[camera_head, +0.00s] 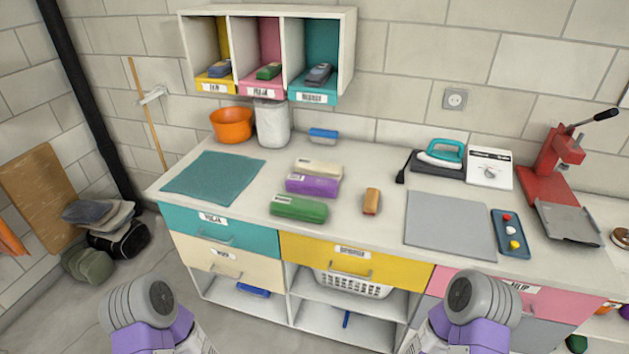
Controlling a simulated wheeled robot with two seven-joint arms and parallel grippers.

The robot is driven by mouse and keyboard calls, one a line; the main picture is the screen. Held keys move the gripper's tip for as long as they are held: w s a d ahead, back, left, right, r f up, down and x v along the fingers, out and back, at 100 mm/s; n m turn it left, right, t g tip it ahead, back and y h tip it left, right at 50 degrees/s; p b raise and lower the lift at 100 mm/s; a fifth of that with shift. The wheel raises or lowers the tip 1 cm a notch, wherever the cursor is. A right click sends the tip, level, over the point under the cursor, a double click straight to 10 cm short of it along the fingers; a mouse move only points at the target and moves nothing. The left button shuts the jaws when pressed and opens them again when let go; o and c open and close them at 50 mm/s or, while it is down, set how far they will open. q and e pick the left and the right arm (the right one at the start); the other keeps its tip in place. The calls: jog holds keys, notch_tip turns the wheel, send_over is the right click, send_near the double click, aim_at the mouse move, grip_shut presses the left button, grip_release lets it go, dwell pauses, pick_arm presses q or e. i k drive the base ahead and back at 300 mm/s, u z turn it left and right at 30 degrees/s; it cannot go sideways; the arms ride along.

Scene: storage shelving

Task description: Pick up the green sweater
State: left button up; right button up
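A folded dark green item (299,208) with a small pale label, which looks like the green sweater, lies on the white counter near its front edge. It lies just in front of a purple folded item (313,185) and a cream one (318,168). A smaller green item (269,71) sits in the pink compartment of the wall shelf; I cannot tell exactly what it is. Parts of my two arms show at the bottom left and bottom right, away from the green item. Neither gripper's fingers show.
The white counter (350,228) has drawers below. A teal mat (213,178), orange bowl (232,125), brown brush-like item (371,201), grey mat (449,224), blue tray (511,234), iron (441,153) and red press (560,160) stand on it. The wall shelf (345,50) hangs above.

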aim_at(287, 206)
jog(key=u, duration=0.9)
jog(key=k, duration=1.15)
jog(key=u, duration=1.35)
jog(key=i, duration=0.6)
jog(key=z, duration=0.4)
jog(key=i, duration=1.9)
jog(key=z, duration=1.8)
jog(key=i, duration=0.9)
jog(key=z, duration=0.8)
